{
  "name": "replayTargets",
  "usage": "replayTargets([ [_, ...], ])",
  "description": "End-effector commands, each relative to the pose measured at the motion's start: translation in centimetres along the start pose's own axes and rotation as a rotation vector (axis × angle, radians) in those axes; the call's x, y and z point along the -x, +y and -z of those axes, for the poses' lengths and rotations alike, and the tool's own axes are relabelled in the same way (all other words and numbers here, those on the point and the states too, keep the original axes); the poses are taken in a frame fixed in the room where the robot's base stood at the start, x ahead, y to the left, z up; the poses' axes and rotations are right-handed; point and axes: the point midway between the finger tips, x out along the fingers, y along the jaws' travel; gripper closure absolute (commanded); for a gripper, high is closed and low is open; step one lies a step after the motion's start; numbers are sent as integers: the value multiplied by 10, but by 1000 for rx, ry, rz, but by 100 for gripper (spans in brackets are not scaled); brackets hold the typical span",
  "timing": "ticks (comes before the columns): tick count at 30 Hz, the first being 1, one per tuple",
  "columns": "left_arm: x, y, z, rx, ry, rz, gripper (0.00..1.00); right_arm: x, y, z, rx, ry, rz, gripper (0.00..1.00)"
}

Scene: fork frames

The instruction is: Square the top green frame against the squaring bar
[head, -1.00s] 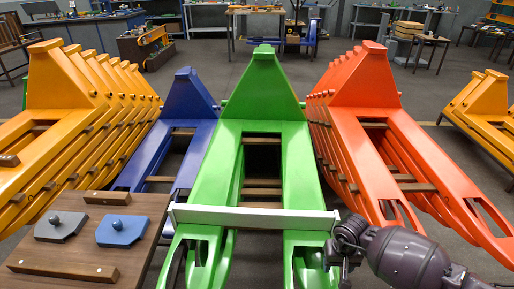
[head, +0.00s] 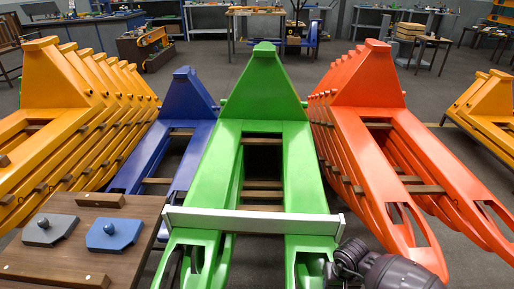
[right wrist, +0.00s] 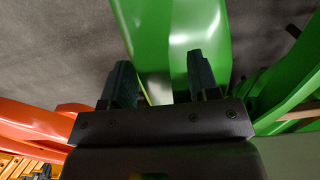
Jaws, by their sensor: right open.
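The top green frame (head: 218,165) lies in the middle of the head view, its peaked end far from me and its two legs toward me. The pale squaring bar (head: 255,222) runs across both legs near their close ends. My right gripper (head: 345,262) is low beside the right leg's close end; its fingertips are hard to see there. In the right wrist view my right gripper (right wrist: 160,78) is open, with two dark fingers apart and a green leg (right wrist: 170,35) ahead of and between them. I cannot tell whether they touch it. My left gripper is out of view.
Orange frames (head: 375,150) are stacked close on the right, yellow frames (head: 60,130) on the left, and a blue frame (head: 150,160) beside the green stack. A brown table (head: 130,235) at lower left holds two blocks with knobs.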

Motion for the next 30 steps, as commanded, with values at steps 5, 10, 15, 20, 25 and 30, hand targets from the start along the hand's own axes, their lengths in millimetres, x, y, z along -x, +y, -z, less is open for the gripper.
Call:
replayTargets([
  [5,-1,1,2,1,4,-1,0,0,0,0,0,0,0,52],
  [10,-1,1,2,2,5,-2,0,0,0,0,0,0,0,78],
  [15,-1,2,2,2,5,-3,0,0,0,0,0,0,0,94],
  [20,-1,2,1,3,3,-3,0,0,2,0,0,0,-1,94],
  [25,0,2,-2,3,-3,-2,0,0,6,1,0,0,-2,94],
  [30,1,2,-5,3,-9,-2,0,0,9,2,-1,0,-3,94],
])
